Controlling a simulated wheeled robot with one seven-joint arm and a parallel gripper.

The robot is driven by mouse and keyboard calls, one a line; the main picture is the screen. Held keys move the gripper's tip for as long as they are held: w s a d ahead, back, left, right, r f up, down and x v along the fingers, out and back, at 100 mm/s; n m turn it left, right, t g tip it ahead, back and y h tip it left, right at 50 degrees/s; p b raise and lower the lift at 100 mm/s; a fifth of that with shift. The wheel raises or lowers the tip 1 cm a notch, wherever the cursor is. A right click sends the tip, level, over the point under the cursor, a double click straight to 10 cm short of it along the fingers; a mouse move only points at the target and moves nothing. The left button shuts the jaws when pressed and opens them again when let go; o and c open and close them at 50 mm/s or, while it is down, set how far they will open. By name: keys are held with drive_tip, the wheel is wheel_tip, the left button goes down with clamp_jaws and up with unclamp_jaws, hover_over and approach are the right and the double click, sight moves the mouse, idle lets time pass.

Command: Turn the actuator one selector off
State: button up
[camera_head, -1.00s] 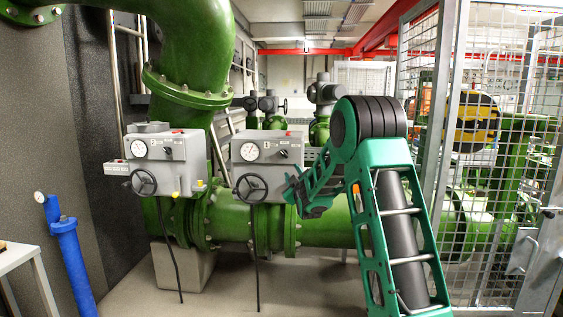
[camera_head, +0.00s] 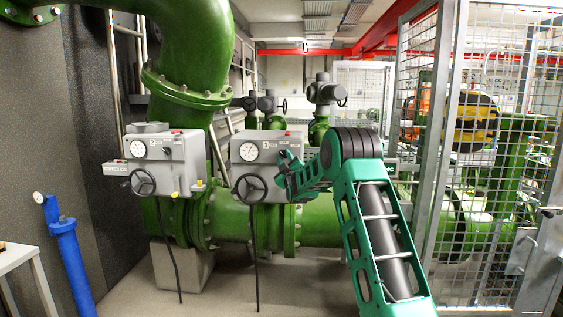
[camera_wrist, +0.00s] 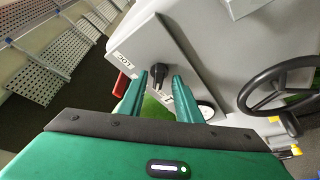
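Two grey actuator boxes sit on the green pipe. My gripper (camera_head: 285,160) is at the front of the right box (camera_head: 262,139), covering its selector in the head view. In the wrist view the black selector knob (camera_wrist: 159,72) shows on the grey face, beside a small white label. My gripper (camera_wrist: 160,78) is open, with one green finger on each side of the knob in the picture. I cannot tell whether the fingers touch it. The knob's exact setting is too small to read.
The right box has a white gauge (camera_head: 249,151) and a black handwheel (camera_head: 251,188), also seen in the wrist view (camera_wrist: 275,88). The left box (camera_head: 176,150) stands beside it. A mesh fence (camera_head: 490,150) is at right, a blue post (camera_head: 67,250) at left.

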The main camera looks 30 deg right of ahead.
drive_tip(key=shift+w+d+r, duration=0.1)
drive_tip(key=shift+w, duration=0.2)
clamp_jaws()
drive_tip(key=shift+m, duration=0.5)
drive_tip(key=m+h, duration=0.1)
drive_tip(key=m, duration=0.1)
drive_tip(key=m+h, duration=0.1)
drive_tip(key=m, duration=0.1)
drive_tip(key=shift+w+a+f+m, duration=0.15)
drive_tip(key=shift+a+f+m, duration=0.05)
drive_tip(key=shift+a+m, duration=0.15)
drive_tip(key=shift+a+m+g+h, duration=0.1)
drive_tip(key=shift+m+g+h, duration=0.25)
drive_tip(key=shift+m+h, duration=0.95)
drive_tip(key=shift+m+g+h, duration=0.35)
drive_tip(key=shift+m+h, duration=0.15)
drive_tip(key=shift+m, duration=1.55)
drive_tip(key=shift+w, duration=0.1)
